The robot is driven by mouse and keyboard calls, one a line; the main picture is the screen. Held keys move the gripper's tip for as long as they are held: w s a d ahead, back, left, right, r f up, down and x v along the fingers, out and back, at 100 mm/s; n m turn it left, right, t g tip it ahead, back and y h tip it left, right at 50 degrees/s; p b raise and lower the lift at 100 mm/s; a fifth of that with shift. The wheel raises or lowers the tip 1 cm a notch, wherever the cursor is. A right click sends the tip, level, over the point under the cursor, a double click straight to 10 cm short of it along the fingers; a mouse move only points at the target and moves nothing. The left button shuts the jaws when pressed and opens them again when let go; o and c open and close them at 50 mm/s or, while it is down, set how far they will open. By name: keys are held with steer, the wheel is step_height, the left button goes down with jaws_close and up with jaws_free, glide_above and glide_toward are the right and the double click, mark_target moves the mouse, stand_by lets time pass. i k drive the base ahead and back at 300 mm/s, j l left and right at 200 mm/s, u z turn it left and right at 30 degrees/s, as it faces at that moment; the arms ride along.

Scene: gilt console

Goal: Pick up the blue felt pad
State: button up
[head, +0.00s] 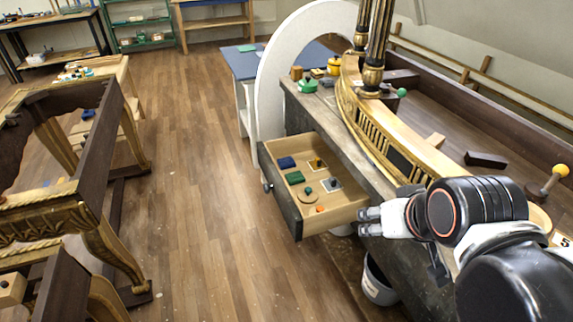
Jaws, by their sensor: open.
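The blue felt pad (287,162) lies flat in the back left part of an open wooden drawer (345,216), near its left wall. My gripper (365,222) is open, with nothing seen between its fingers. It points left at the drawer's right front corner, to the right of and nearer than the pad. The pad is in plain view and apart from my gripper.
A green pad (295,178) lies close to the blue one. Small plates with knobs (331,184) and small round pieces (320,209) share the drawer. The workbench (335,128) carries gilt console parts. Open floor (200,200) lies left.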

mark_target(285, 163)
steer(key=i+j+u, duration=0.1)
steer(key=i, duration=0.5)
steer(key=i+j+u, duration=0.15)
steer(key=i, duration=0.5)
